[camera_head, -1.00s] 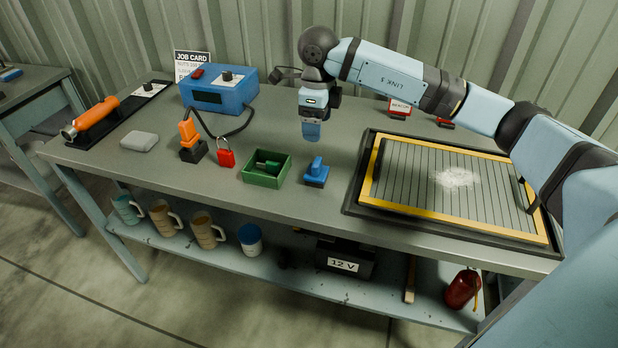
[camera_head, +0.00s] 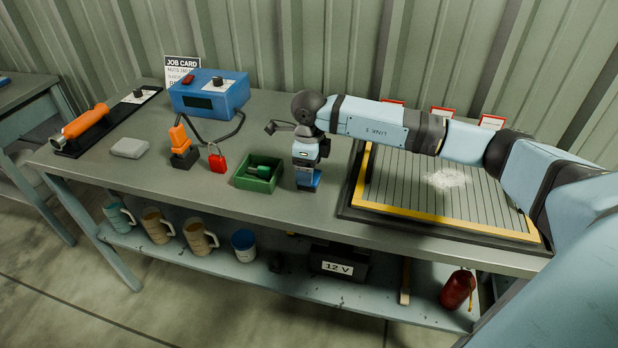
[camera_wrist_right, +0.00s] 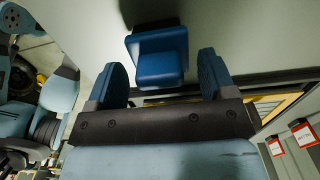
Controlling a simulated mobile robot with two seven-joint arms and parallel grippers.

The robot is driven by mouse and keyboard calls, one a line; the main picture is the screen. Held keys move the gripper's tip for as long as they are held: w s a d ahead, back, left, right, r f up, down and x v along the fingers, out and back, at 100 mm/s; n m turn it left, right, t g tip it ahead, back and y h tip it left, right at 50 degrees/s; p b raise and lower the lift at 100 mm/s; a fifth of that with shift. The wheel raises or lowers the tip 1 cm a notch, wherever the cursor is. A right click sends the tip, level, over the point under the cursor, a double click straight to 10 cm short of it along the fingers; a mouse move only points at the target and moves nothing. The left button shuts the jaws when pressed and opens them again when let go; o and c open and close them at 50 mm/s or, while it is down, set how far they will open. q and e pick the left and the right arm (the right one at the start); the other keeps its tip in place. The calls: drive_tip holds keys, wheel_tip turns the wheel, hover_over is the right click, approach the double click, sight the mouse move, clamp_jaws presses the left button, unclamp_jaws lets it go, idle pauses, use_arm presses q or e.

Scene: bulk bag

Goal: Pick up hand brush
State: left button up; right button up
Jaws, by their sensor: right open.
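The hand brush (camera_head: 309,183) appears to be the small blue piece with a block handle standing on the bench between the green box and the framed mat. In the wrist view the brush (camera_wrist_right: 160,50) shows its blue grip block and wider blue base. My right gripper (camera_head: 305,171) points down over it and hides much of it in the head view. In the wrist view my right gripper (camera_wrist_right: 161,66) is open, with one blue finger on each side of the grip block and a gap on both sides. My left gripper is not in view.
A green box (camera_head: 258,175) stands close to the left of the brush, with a red padlock (camera_head: 217,161) beyond it. The yellow-edged mat (camera_head: 440,212) lies to the right. A blue device (camera_head: 209,95) with a cable stands behind. The bench front is clear.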

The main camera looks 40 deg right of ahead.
drive_tip(key=c, duration=1)
drive_tip(key=shift+r, duration=0.1)
wheel_tip(320, 180, up, 20)
drive_tip(key=o, duration=0.4)
drive_tip(key=c, duration=0.3)
drive_tip(key=shift+d+p, duration=0.1)
drive_tip(key=shift+p, duration=0.2)
drive_tip(key=shift+c, duration=0.2)
